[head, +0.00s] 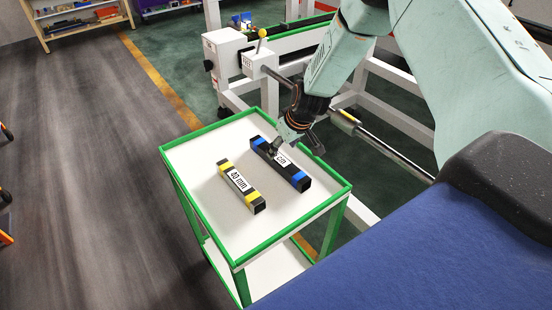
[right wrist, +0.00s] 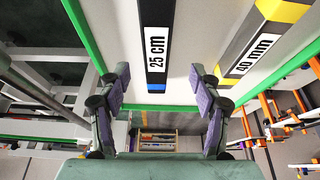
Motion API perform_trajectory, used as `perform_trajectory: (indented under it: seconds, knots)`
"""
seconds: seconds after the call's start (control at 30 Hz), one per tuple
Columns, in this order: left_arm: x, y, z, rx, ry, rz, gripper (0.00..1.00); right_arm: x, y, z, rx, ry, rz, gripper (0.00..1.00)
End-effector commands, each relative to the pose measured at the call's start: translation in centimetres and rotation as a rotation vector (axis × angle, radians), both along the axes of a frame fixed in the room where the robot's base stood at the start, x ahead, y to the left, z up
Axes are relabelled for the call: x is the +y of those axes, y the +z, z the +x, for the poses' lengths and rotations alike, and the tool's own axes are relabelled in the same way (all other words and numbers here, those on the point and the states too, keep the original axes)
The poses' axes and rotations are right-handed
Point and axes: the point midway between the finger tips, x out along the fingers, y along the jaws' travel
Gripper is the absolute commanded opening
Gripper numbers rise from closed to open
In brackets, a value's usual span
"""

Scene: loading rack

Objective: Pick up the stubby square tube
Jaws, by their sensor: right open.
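Two dark square tubes lie side by side on the white top of a small green-edged cart. One has blue bands and a white "25 cm" label (head: 298,180); in the right wrist view this tube (right wrist: 155,15) runs away between the fingers. The other tube (head: 226,167) has yellow bands and a "40 mm" label; it also shows at the upper right of the right wrist view (right wrist: 240,50). My left gripper is out of view.
The cart (head: 253,253) has a raised green rim and a lower shelf. A white frame with a metal rail (head: 385,148) stands close behind the cart. The cart top left of the yellow-banded tube is bare. Shelves (head: 85,20) stand far back.

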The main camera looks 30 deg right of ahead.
Motion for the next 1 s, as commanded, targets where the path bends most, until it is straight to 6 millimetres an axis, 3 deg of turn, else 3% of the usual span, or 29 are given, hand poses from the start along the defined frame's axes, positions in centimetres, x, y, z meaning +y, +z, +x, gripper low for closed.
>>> perform_trajectory:
  seconds: [0.47,0.73,1.0]
  knots:
    - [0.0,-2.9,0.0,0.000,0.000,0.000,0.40,-0.1,-3.2,0.6,0.001,-0.002,0.001,0.64]
    - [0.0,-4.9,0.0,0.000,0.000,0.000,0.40,-0.4,-6.6,2.1,0.002,0.000,-0.001,0.64]
    - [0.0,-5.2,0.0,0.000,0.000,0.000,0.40,-0.3,-7.3,2.8,0.000,0.000,0.000,0.64]
